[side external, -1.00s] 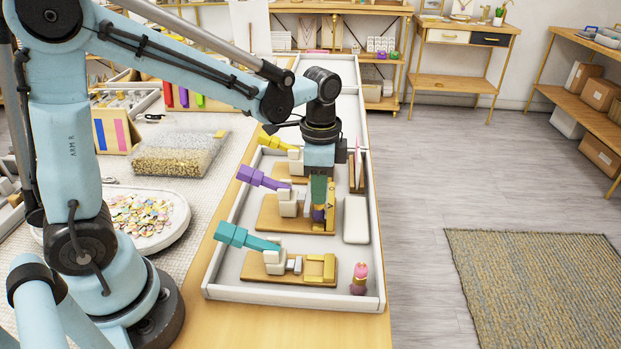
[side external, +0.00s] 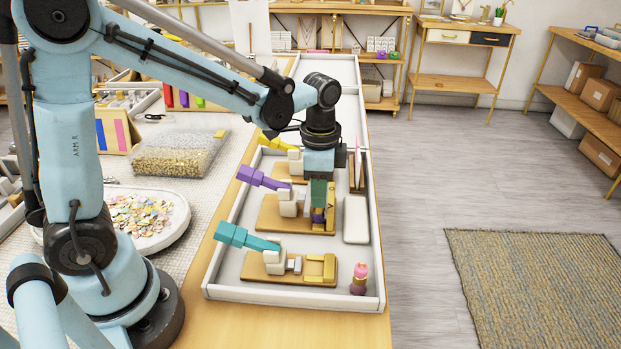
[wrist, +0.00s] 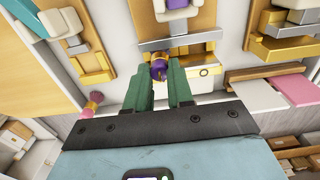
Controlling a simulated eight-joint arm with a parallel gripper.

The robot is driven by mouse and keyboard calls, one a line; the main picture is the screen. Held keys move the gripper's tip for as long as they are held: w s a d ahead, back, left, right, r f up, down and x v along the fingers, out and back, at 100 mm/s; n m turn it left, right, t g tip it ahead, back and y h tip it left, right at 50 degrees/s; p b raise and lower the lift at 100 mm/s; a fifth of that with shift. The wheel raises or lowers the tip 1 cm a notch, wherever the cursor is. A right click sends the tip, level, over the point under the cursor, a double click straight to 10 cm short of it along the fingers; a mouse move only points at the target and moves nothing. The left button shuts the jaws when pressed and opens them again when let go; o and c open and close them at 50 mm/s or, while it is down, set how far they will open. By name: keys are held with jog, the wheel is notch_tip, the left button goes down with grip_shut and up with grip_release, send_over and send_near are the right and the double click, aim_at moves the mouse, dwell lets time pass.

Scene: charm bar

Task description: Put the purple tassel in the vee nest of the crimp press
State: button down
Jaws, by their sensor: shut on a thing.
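The purple tassel (wrist: 158,70) has a gold part and sits between the green fingertips of my gripper (wrist: 159,76), which is shut on it. In the side external view my gripper (side external: 318,200) points down over the gold end of the middle press (side external: 268,213), which has a purple handle (side external: 262,178). A bit of the tassel (side external: 318,216) shows below the fingers there. The fingers and tassel cover much of that end, so I cannot tell whether the tassel touches the vee nest.
A teal-handled press (side external: 255,265) stands nearer and a yellow-handled press (side external: 279,144) farther, all in a white tray (side external: 225,290). A pink tassel (side external: 359,279) stands at the near right corner. A white block (side external: 356,220) lies right of my gripper.

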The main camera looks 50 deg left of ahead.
jog(key=shift+f, duration=0.25)
dwell(0.5)
jog(key=c, duration=0.9)
grip_release()
notch_tip(320, 180, up, 12)
jog(key=shift+s, duration=0.1)
jog(key=s+a+f+n+t, duration=0.2)
jog(key=s+f+n+t, duration=0.3)
jog(key=s+n+t, duration=0.2)
jog(key=shift+s+a+n, duration=0.3)
jog(key=shift+s+n, duration=0.1)
jog(key=shift+n, duration=0.6)
